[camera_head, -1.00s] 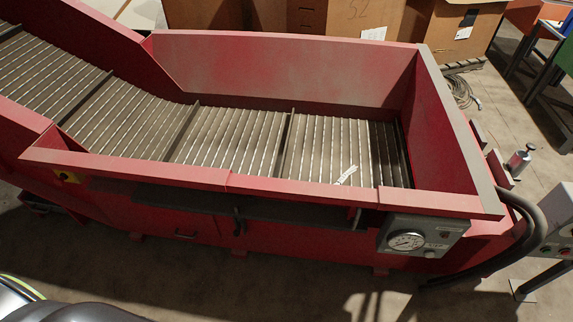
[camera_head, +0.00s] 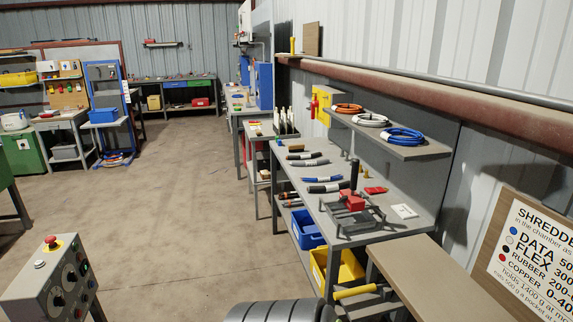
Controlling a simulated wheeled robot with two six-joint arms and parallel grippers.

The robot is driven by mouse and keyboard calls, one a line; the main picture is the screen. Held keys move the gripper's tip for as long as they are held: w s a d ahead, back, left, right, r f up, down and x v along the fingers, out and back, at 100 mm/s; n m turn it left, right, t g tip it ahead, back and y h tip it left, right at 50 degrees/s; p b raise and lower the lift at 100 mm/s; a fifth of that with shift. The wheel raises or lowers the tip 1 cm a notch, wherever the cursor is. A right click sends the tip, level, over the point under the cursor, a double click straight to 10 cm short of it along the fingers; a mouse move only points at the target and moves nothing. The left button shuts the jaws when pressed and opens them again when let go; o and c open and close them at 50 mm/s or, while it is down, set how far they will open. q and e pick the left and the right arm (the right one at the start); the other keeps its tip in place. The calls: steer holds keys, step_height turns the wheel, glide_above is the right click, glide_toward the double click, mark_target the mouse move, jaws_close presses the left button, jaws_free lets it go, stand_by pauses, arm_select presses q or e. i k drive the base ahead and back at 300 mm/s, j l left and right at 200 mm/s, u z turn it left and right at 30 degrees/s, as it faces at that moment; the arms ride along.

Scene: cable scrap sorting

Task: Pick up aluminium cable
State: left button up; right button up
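Several short cable pieces lie in a row on the grey workbench (camera_head: 300,190) at the centre right. A black and grey piece (camera_head: 309,162), a blue piece (camera_head: 322,178) and a dark piece with a pale band (camera_head: 327,187) show among them. I cannot tell which, if any, is the aluminium cable. Neither of my grippers is in view.
Orange (camera_head: 347,108), white (camera_head: 370,120) and blue (camera_head: 403,136) coils lie on a shelf above the bench. A blue bin (camera_head: 306,230) and a yellow bin (camera_head: 345,266) sit below. A control box (camera_head: 50,280) stands at lower left. The floor (camera_head: 180,200) between is clear.

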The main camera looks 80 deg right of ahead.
mark_target(324, 161)
steer(key=z, duration=3.5)
steer(key=i+j+z, duration=0.35)
steer(key=j+z, duration=0.3)
steer(key=i+j+z, duration=0.2)
steer(key=j+z, duration=0.15)
steer(key=i+j+z, duration=0.1)
steer(key=j+z, duration=0.25)
steer(key=i+j+z, duration=0.1)
steer(key=j+z, duration=0.25)
steer(key=j, duration=2.3)
